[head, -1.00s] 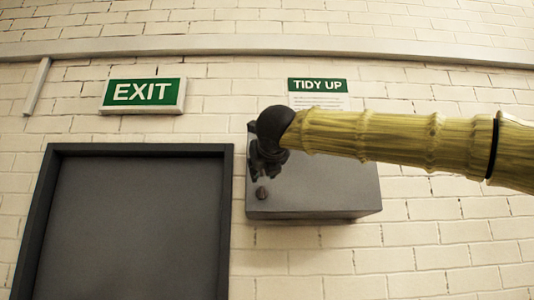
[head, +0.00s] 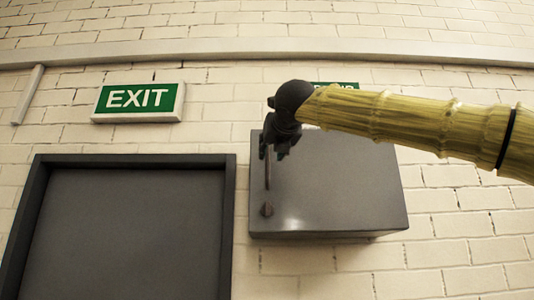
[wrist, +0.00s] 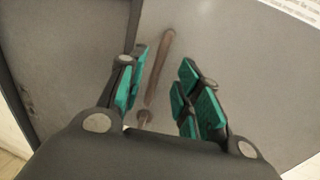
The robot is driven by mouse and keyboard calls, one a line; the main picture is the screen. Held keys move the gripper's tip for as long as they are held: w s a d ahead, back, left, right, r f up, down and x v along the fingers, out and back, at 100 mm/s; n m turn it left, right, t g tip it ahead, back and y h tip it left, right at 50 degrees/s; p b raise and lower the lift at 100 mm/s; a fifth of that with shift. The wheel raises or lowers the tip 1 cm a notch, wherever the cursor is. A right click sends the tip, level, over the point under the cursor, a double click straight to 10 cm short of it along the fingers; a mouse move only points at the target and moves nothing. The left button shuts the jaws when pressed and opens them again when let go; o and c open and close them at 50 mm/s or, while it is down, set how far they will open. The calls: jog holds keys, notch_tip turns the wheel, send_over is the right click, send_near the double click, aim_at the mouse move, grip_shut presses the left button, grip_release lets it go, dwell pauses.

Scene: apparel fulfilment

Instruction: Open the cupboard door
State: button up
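The grey wall cupboard (head: 345,185) hangs to the right of the dark door, and its front looks shut. In the wrist view my gripper (wrist: 160,95) is open, with teal pads apart. The bar handle (wrist: 160,65) shows between and beyond the fingers; contact cannot be told.
A large dark framed door (head: 125,235) stands left of the cupboard under a green EXIT sign (head: 138,98). My arm hides most of a green sign (head: 340,85) above the cupboard. The white brick wall below the cupboard is clear.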

aim_at(268, 156)
jog(key=w+p, duration=0.1)
jog(key=w, duration=0.1)
jog(key=w+a+p, duration=0.1)
jog(key=w, duration=0.2)
jog(key=shift+w+a+r, duration=0.1)
jog(key=shift+w, duration=0.3)
jog(key=shift+c, duration=0.4)
grip_shut()
